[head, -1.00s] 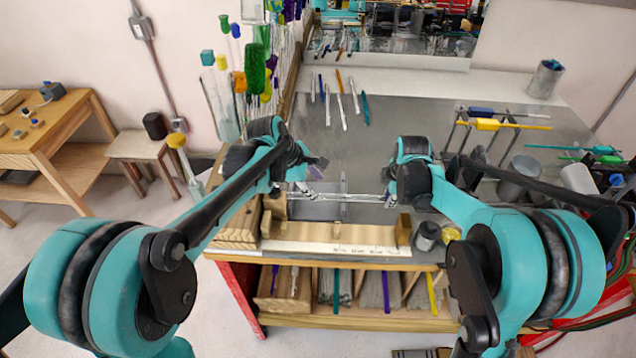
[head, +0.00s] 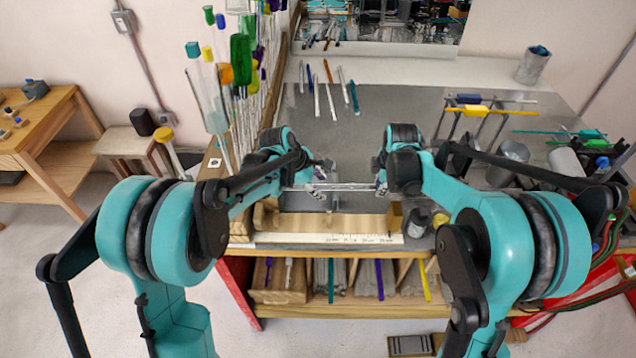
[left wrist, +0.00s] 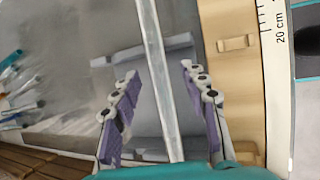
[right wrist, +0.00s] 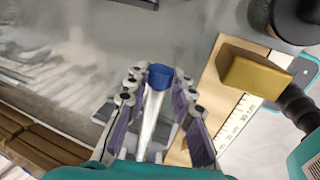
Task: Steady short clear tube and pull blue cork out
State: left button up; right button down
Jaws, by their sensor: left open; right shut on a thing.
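The short clear tube (head: 347,187) lies level across the front of the bench between my two grippers. It also runs between the fingers in the left wrist view (left wrist: 165,85). The blue cork (right wrist: 159,76) sits at the tube's end in the right wrist view, between my right gripper's fingertips. My right gripper (head: 381,182) is shut on the blue cork. My left gripper (head: 321,184) is open, its fingers (left wrist: 160,79) on either side of the tube with gaps. The cork is hidden in the head view.
A wooden holder (head: 300,223) with a ruler strip (head: 330,238) lies just in front of the tube. Tall glass rods and tubes crowd the left. Several loose rods lie on the grey bench behind.

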pick_arm(q)
grip_shut()
pick_arm(e)
jog(key=shift+d, duration=1.75)
dwell(0.4)
